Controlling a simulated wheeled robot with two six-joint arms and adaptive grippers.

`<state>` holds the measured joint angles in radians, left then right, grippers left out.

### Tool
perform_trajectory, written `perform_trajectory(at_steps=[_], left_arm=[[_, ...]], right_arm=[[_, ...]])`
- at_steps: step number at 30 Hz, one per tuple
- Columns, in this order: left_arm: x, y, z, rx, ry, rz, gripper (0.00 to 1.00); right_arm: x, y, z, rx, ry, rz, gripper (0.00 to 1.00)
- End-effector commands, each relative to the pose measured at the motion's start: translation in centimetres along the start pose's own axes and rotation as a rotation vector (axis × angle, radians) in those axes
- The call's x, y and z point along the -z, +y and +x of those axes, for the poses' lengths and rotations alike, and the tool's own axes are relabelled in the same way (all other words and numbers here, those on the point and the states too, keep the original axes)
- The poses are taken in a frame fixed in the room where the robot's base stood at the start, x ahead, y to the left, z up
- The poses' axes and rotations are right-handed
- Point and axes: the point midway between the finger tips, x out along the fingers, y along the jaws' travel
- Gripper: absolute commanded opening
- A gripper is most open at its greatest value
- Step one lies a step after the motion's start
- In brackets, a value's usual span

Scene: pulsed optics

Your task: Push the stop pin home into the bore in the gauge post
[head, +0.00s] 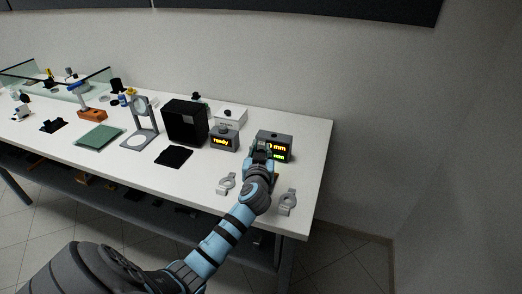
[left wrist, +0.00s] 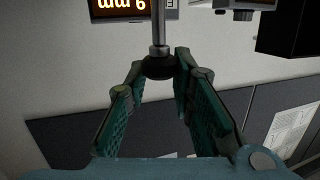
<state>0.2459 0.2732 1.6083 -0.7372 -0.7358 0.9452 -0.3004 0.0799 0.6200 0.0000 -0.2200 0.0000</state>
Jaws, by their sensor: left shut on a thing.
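My left gripper (head: 259,150) is over the right end of the bench, in front of the grey gauge box (head: 283,139) with its lit mm display. In the left wrist view, the left gripper (left wrist: 160,72) has its fingertips closed around a dark round knob (left wrist: 159,67). A bright metal shaft (left wrist: 159,28), which looks like the stop pin, runs up from the knob out of the picture. Its far end is out of view. The gauge post and its bore cannot be made out; my arm covers that spot in the head view. The gauge display (left wrist: 120,6) shows inverted.
Two grey fork-like holders (head: 227,184) (head: 288,203) lie near the front edge. A small box reading "ready" (head: 225,146), a black box (head: 185,122) and a white box (head: 231,117) stand to the left. The bench (head: 314,150) is bare at its right end.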

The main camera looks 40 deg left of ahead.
Motion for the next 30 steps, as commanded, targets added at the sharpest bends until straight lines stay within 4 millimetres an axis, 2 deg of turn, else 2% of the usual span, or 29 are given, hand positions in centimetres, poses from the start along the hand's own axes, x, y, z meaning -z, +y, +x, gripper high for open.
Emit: perform_trajectory(at_steps=[24,30], left_arm=[[-2.0,0.0,0.3,0.000,-0.001,0.000,0.00],[-1.9,0.0,0.2,0.000,-0.001,0.000,0.00]], right_arm=[[-0.2,-0.1,2.0,0.000,0.000,0.000,0.40],[-0.2,-0.1,1.9,0.000,0.000,0.000,0.40]])
